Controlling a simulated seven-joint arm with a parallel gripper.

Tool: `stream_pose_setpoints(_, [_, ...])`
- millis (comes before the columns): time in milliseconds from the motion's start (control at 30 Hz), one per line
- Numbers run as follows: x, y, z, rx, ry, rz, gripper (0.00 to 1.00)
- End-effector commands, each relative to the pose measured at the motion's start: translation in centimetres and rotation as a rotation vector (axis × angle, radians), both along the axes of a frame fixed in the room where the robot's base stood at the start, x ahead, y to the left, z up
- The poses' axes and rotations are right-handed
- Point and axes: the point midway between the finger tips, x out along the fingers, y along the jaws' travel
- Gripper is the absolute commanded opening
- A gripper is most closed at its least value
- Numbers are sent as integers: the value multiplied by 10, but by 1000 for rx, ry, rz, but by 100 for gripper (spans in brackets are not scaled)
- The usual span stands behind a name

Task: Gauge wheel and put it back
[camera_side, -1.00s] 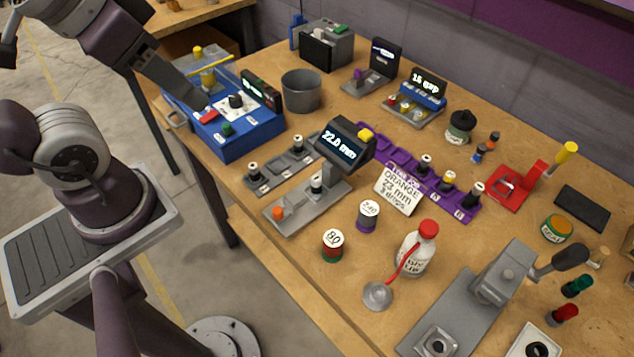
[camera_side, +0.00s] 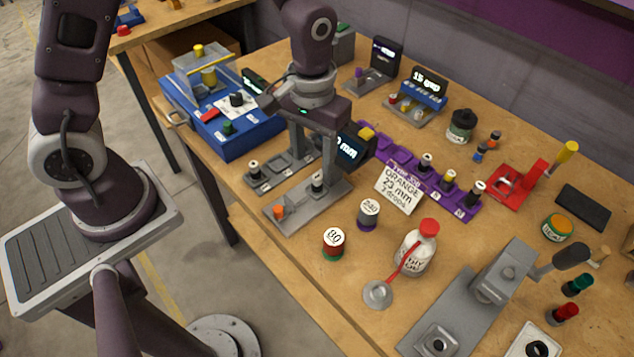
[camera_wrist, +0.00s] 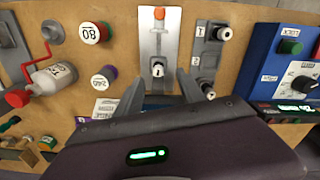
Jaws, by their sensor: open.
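The gauge (camera_side: 290,215) is a grey plate with an orange button and a black readout, now partly hidden behind my gripper. A small wheel with a white top and dark body (camera_side: 317,182) stands upright on it; it also shows in the wrist view (camera_wrist: 158,69). My gripper (camera_side: 313,168) is open over the gauge, its fingers pointing down near the wheel, one to each side. No grip on the wheel shows.
A purple rack (camera_side: 432,187) with several wheels and a sign (camera_side: 399,188) stand right of the gauge. Two labelled jars (camera_side: 333,243) and a glue bottle (camera_side: 415,250) stand in front. A blue box (camera_side: 235,138) is at the left.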

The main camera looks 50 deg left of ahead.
Motion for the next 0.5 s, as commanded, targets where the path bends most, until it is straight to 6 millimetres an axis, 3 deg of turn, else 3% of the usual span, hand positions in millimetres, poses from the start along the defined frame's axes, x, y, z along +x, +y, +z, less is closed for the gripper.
stream_pose_setpoints(400, [5, -3, -67, 2, 11, 4, 46])
stream_pose_setpoints(500, [6, -3, -75, 2, 9, 4, 46])
